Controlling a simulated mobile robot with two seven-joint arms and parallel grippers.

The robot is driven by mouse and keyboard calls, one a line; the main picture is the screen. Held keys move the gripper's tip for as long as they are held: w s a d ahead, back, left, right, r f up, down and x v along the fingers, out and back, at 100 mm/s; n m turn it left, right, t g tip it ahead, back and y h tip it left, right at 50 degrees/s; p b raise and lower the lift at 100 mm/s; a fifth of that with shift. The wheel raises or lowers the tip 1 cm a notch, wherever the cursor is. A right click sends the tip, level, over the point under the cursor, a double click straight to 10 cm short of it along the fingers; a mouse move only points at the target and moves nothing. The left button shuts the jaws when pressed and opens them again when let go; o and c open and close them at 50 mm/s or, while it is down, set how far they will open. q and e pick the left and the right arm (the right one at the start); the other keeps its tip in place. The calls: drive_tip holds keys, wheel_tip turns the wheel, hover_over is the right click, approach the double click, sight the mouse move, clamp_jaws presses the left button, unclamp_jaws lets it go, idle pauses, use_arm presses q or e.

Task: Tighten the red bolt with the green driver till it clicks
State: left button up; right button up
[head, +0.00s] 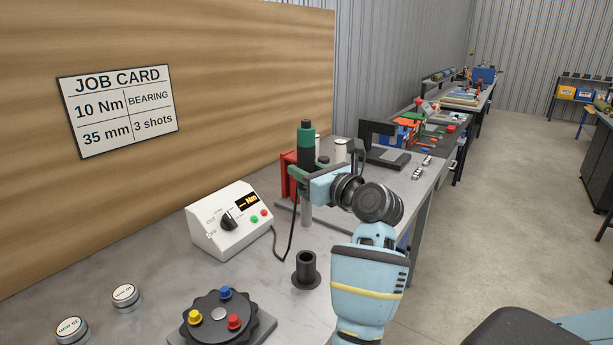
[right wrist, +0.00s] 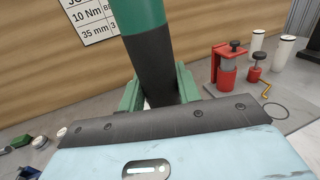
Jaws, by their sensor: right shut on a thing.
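The green driver (head: 306,137), with a green and black body, stands upright in my right gripper (head: 303,168), above the bench. In the right wrist view the driver (right wrist: 150,55) rises between the green fingers of the right gripper (right wrist: 160,92), which are shut on it. Its lower tip is a grey shaft, partly behind the gripper's surroundings. The red bolt (head: 234,321) sits on a dark round fixture (head: 196,332) at the bottom of the head view, beside a blue bolt (head: 225,293) and a yellow bolt (head: 194,316). The driver is apart from it. My left gripper is out of view.
A black holder (head: 306,272) stands empty on the bench. A white controller (head: 226,232) with an Nm display has a cable near it. Two round silver pieces (head: 125,294) lie at left. A red press (right wrist: 228,72) and white cylinders (right wrist: 284,52) stand behind. A job card (head: 117,110) reads 10 Nm.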

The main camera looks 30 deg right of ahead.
drive_tip(key=shift+r, duration=1.15)
idle(0.5)
